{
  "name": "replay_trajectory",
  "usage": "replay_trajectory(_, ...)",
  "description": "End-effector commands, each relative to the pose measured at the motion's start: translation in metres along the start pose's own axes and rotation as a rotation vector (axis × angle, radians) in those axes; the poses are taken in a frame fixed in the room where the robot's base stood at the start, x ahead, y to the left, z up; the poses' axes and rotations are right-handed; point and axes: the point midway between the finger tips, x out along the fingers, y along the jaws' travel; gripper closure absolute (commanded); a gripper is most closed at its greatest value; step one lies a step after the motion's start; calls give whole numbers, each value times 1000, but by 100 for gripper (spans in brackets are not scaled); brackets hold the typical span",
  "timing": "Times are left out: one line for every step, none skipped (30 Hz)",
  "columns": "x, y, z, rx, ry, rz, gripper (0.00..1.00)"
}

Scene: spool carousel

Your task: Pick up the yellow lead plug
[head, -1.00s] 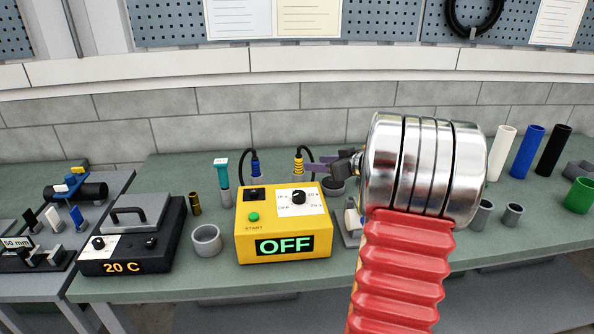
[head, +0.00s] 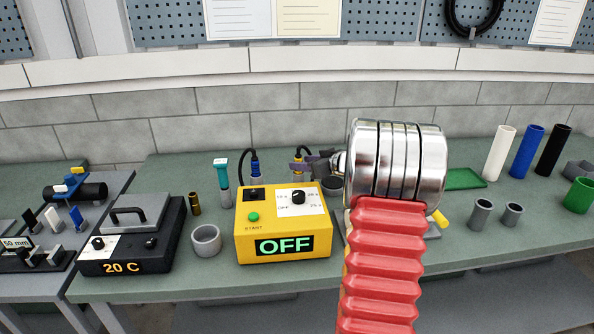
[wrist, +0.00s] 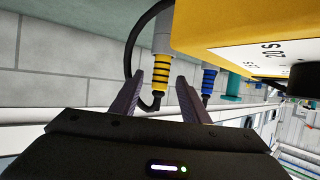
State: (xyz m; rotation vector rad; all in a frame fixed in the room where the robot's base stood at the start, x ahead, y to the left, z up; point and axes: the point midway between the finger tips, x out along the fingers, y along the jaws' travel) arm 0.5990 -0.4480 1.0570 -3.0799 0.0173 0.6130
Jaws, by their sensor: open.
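The yellow lead plug (wrist: 160,88) stands in a grey socket post (wrist: 162,40), with a black cable leaving its end. In the wrist view it shows between the two fingers of my open gripper (wrist: 161,78), with a gap on each side. In the head view the yellow plug (head: 298,154) is behind the yellow control box and partly hidden by my gripper (head: 301,164), whose fingers reach it from the right. I cannot tell whether the fingers touch it.
The yellow box (head: 283,225) reading OFF stands close in front. A green tray (head: 465,179) and grey cups (head: 481,211) are to the right of my arm.

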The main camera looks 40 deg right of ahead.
Motion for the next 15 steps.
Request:
replay_trajectory(9,-1,1,1,-1,-3,58)
replay_trajectory(13,-2,1,1,-1,-3,58)
replay_trajectory(18,-1,1,0,0,-3,58)
replay_trajectory(22,-1,1,0,0,-3,58)
replay_trajectory(25,-1,1,1,-1,-3,58)
replay_trajectory(29,-1,1,0,-1,-2,58)
replay_trajectory(31,-1,0,0,0,-2,58)
replay_trajectory(32,-1,0,0,0,-2,58)
replay_trajectory(33,-1,0,0,0,-1,58)
replay_trajectory(34,-1,0,0,0,-1,58)
replay_trajectory(34,-1,0,0,0,-1,58)
replay_trajectory(34,-1,0,0,0,-1,58)
replay_trajectory(34,-1,0,0,0,-1,58)
replay_trajectory(34,-1,0,0,0,-1,58)
replay_trajectory(34,-1,0,0,0,-1,58)
